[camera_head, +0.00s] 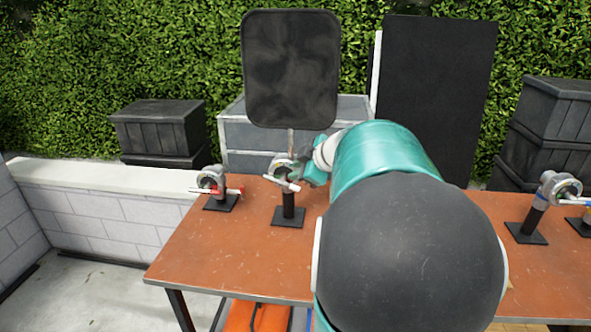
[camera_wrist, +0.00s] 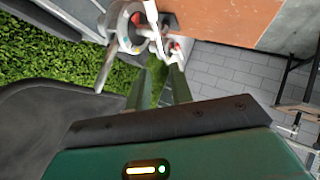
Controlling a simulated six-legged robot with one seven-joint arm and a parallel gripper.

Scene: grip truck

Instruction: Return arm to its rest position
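My arm reaches forward over the orange-brown table (camera_head: 235,255), its teal and black links covering much of the middle of the head view. My gripper (camera_head: 305,168) is beside a valve (camera_head: 289,197) on a black stand, partly hidden by my arm. In the wrist view, my gripper (camera_wrist: 160,77) shows two separate fingers with hedge visible between them, so it is open and holds nothing. The grey round valve body with a white handle (camera_wrist: 153,28) is just beyond the fingertips. I cannot tell whether the fingers touch it.
A valve with a red handle (camera_head: 214,188) stands to the left, and another valve (camera_head: 541,208) stands at the right. A dark rounded panel (camera_head: 290,68) rises behind the middle valve. Dark crates (camera_head: 158,132), a black board (camera_head: 437,95) and a hedge are behind the table.

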